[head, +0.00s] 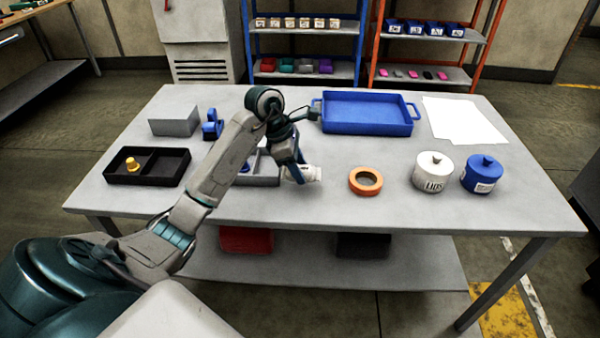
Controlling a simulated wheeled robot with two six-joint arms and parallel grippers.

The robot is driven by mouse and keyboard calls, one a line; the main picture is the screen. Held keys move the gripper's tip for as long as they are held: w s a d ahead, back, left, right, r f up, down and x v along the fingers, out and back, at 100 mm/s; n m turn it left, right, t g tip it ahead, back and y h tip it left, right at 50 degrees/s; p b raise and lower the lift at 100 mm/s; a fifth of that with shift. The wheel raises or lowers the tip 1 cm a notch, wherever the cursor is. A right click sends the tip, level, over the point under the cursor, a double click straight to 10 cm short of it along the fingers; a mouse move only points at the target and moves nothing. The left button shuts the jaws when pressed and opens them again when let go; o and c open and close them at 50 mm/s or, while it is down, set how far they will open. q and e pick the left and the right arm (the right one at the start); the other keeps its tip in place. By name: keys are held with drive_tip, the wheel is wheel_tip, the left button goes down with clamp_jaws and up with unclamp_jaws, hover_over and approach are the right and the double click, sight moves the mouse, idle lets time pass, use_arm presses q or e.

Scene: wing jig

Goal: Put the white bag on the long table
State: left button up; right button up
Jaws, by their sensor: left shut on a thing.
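The long table (330,207) is the grey table across the middle of the head view. My left gripper (299,176) is shut on a small white object, which looks like the white bag (310,173). The bag is at the middle of the table, just right of a grey tray. The gripper hides part of the bag, and I cannot tell whether the bag touches the tabletop. My right gripper is not in view.
An orange ring (365,180), a white lidded pot (432,173) and a blue lidded pot (482,175) stand to the right. A blue tray (366,129) and white sheets (465,121) lie behind. A black divided tray (172,168), a grey box (174,121) and the grey tray (266,180) are left.

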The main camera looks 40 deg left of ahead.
use_arm(q)
drive_tip(key=shift+w+f, duration=0.1)
drive_tip(key=shift+w, duration=0.15)
drive_tip(key=shift+f+p, duration=0.4)
drive_tip(key=shift+f, duration=1.3)
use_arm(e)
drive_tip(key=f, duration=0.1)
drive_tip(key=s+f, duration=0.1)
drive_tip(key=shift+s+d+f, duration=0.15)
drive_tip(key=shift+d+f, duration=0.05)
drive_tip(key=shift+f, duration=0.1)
use_arm(q)
drive_tip(key=o, duration=1)
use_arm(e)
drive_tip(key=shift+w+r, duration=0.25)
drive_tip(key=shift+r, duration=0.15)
